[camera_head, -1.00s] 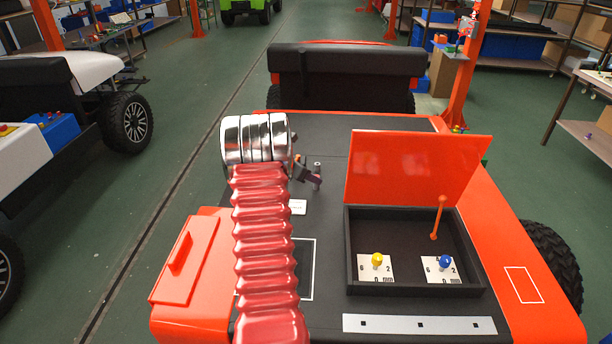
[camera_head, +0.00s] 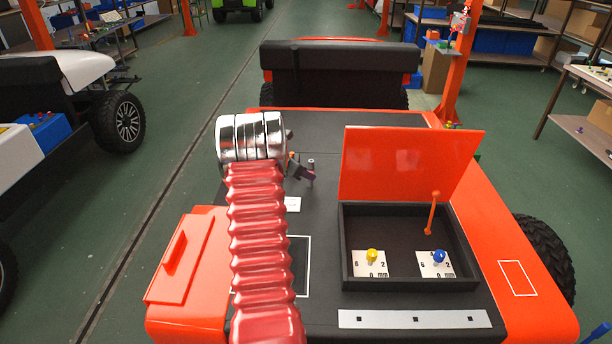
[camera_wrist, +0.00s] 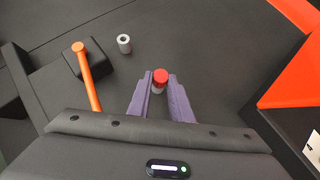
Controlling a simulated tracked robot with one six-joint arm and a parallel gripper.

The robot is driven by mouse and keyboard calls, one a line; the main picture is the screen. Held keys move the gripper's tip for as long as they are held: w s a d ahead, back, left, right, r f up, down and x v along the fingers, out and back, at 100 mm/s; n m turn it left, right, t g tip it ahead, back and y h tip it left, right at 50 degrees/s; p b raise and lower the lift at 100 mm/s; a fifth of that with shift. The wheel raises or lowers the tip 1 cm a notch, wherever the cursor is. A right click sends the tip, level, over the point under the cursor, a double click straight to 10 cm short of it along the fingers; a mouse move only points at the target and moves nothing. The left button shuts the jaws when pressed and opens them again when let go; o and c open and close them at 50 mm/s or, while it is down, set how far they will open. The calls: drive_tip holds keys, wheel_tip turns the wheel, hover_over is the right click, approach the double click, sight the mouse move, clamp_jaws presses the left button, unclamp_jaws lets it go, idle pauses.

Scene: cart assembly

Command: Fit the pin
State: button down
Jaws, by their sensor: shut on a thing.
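In the wrist view, a pin with a red head (camera_wrist: 160,76) and a grey body stands between the two purple fingers of my gripper (camera_wrist: 159,88). The fingers are shut on it. A small grey hollow cylinder (camera_wrist: 124,43) stands beyond the fingertips, up and to the left of the pin and apart from it. I cannot tell whether it is the pin's seat. The pin's lower end is hidden. In the head view, my arm hides most of the gripper, and the pin cannot be made out.
An orange rod (camera_wrist: 87,77) by a dark block (camera_wrist: 92,64) lies left of my fingers. On the cart's dark top, an open black box (camera_head: 352,287) with an orange lid (camera_head: 412,160) holds a yellow knob (camera_head: 372,256) and a blue knob (camera_head: 438,256). An orange handled cover (camera_head: 190,262) lies left.

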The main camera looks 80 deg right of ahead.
wheel_tip(320, 180, up, 5)
drive_tip(key=shift+r, duration=0.1)
idle(0.4)
drive_tip(key=w+a+r+n+t, duration=0.2)
drive_tip(key=w+a+n+t, duration=0.35)
drive_tip(key=w+a, duration=1.1)
drive_tip(key=w+a+r+n+t, duration=0.35)
drive_tip(key=w+a+n, duration=0.35)
drive_tip(key=w+a, duration=0.95)
drive_tip(key=w+a+n+t+y, duration=0.1)
drive_tip(key=w+a+n+y, duration=0.1)
drive_tip(key=a, duration=0.9)
drive_tip(key=w+a+n+t+y, duration=0.2)
drive_tip(key=w+a+n, duration=0.3)
drive_tip(key=a, duration=0.7)
drive_tip(key=w+a+n+t+y, duration=0.2)
drive_tip(key=a+n, duration=0.3)
drive_tip(key=a, duration=0.6)
drive_tip(key=shift+w+a+r+y, duration=0.25)
drive_tip(key=shift+w+a+y, duration=0.15)
drive_tip(key=shift+w+y, duration=0.45)
